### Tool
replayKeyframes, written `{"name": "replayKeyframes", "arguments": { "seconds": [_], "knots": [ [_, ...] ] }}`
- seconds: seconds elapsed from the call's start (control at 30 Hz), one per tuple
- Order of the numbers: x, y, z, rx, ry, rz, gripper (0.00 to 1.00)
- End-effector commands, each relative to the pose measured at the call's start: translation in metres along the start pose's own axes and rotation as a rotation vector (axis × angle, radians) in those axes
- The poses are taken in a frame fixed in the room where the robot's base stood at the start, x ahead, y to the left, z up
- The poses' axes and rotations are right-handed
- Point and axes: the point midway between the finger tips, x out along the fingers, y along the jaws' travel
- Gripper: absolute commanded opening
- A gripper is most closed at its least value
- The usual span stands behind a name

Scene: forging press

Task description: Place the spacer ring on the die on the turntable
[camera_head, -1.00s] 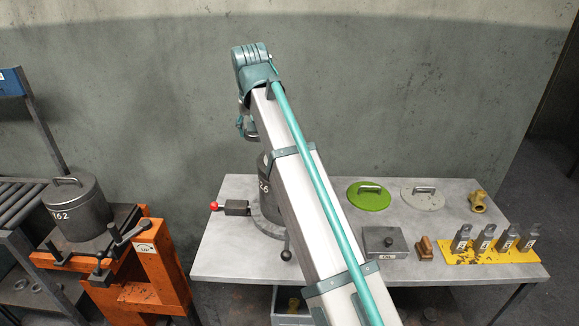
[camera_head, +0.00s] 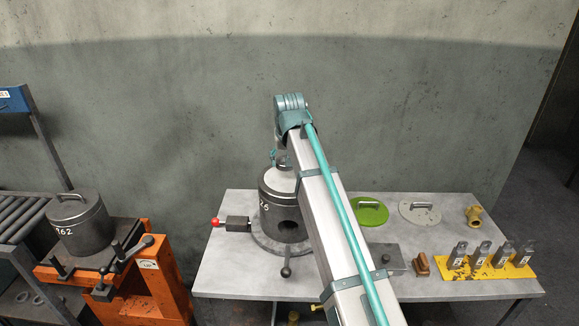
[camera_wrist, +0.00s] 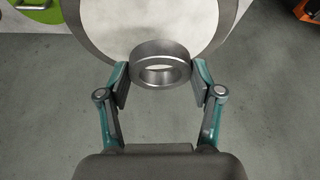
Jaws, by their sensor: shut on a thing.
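The spacer ring (camera_wrist: 160,76) is a plain grey metal ring. In the wrist view it sits between the two fingertips of my gripper (camera_wrist: 161,84), which is shut on it. Beyond it is a large round grey surface with a darker rim, cut off by the top edge; I cannot tell whether this is the die or the turntable. In the head view the dark cylindrical die (camera_head: 275,190) stands upright on the turntable (camera_head: 262,243), partly hidden by my arm. My wrist is above the die there; the ring cannot be made out in that view.
A red-knobbed lever (camera_head: 215,222) and a dark handle (camera_head: 286,271) stick out from the turntable. To the right are a green lid (camera_head: 366,215), a grey lid (camera_head: 420,216), a brass fitting (camera_head: 474,216) and a yellow rack (camera_head: 488,268). An orange stand (camera_head: 160,290) holds another die at left.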

Motion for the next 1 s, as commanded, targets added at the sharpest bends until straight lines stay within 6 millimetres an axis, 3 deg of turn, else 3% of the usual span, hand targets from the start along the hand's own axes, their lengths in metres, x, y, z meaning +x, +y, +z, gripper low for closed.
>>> {"name": "replayKeyframes", "arguments": {
  "seconds": [0.23,0.5,0.97,1.0],
  "knots": [
    [0.01,0.009,0.0,0.0,0.001,0.0,0.15],
    [0.04,0.011,0.012,0.0,0.001,0.0,0.15],
    [0.047,0.011,0.014,0.0,0.002,0.0,0.15],
    [0.047,0.011,0.014,0.0,0.001,0.0,0.72]
  ]
}}
